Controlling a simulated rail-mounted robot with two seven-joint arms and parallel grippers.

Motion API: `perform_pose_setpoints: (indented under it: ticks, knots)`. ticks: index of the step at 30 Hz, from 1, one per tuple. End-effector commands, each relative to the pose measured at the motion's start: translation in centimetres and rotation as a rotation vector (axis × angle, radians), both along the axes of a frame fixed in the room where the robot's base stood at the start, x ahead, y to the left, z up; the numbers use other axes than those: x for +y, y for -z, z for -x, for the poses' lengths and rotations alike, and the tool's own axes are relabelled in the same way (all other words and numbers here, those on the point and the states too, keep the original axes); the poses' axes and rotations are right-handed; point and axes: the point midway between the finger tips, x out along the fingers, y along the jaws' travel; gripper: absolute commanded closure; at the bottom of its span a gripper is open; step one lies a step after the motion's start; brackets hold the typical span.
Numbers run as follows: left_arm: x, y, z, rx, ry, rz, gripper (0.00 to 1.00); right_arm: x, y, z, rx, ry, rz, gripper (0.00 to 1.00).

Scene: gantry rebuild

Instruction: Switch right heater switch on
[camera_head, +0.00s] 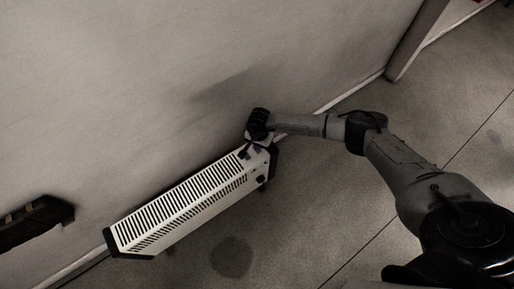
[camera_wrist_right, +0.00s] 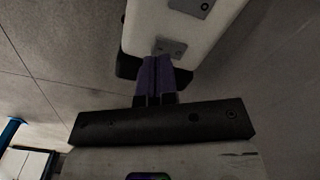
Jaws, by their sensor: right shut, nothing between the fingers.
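The white heater (camera_head: 185,207) with dark slotted vents and black end caps stands along the wall in the head view. My right gripper (camera_head: 247,152) is at its upper right end, by the side with the controls. In the right wrist view, the closed purple fingers (camera_wrist_right: 154,72) are shut with nothing between them. Their tips are at a small grey switch plate (camera_wrist_right: 171,47) on the heater's white end (camera_wrist_right: 140,22). I cannot tell whether they touch it, and the switch's position is hidden. A second grey plate (camera_wrist_right: 190,5) sits farther up. My left gripper is not in view.
The wall (camera_head: 120,90) runs close behind the heater. A dark object (camera_head: 35,222) is at the left edge of the head view. Open floor (camera_head: 310,220) lies in front of the heater. A dark post (camera_head: 412,42) stands at the upper right.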

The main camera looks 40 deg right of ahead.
Motion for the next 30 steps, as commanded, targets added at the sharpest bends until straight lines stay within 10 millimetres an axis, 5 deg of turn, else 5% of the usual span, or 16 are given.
perform_pose_setpoints:
  ticks: [30]
  knots:
    - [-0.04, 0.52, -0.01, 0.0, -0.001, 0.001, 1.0, 0.0, 0.62, -0.01, 0.0, 0.0, 0.0, 1.0]
